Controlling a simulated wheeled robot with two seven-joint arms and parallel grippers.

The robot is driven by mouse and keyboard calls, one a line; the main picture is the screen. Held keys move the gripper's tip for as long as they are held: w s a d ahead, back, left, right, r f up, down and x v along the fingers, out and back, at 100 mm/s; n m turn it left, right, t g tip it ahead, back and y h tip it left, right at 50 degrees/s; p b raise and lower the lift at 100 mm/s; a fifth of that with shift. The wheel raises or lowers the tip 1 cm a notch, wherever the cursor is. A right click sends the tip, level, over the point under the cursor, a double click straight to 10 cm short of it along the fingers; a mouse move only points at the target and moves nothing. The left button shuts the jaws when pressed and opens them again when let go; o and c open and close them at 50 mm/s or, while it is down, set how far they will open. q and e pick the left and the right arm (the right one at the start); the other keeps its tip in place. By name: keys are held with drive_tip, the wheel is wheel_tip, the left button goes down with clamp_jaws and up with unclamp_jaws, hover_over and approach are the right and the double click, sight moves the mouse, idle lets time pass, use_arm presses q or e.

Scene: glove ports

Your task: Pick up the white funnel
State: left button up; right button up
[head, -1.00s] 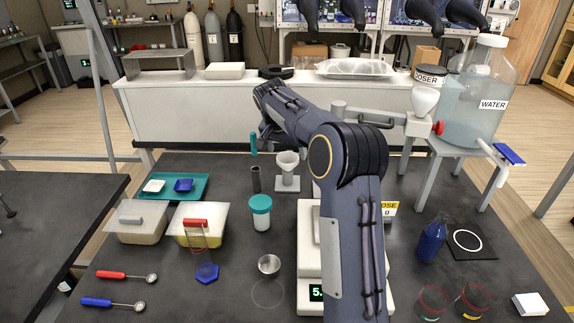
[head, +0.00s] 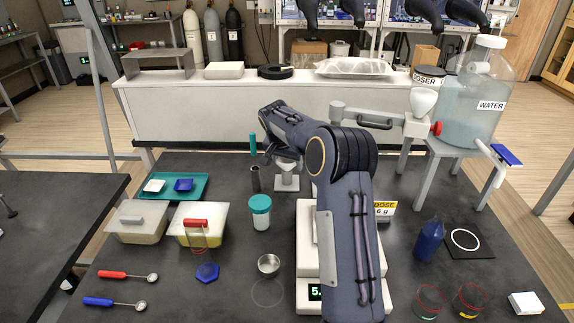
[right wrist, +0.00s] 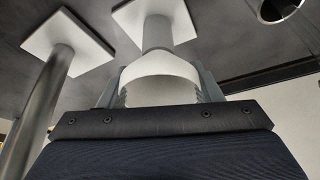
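The white funnel (head: 288,164) sits upright on a small stand with a white square base (head: 287,184), mid-table at the back. In the right wrist view, the funnel's white bowl (right wrist: 160,88) lies between the two grey fingers of my right gripper (right wrist: 161,76). The fingers are spread on either side of it and do not look closed on it. In the head view my right forearm and wrist come down over the funnel and hide part of its rim, and the fingertips cannot be made out. My left gripper is not in view.
A dark upright tube (head: 255,180) stands just left of the funnel. A teal-lidded jar (head: 261,213) is in front. A grey post (right wrist: 48,90) on a white plate stands close by in the wrist view. Scale (head: 307,270) and water jug (head: 478,105) are to the right.

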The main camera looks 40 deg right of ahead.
drive_tip(key=c, duration=0.4)
drive_tip(key=shift+o, duration=0.2)
wheel_tip(320, 180, up, 10)
idle(0.9)
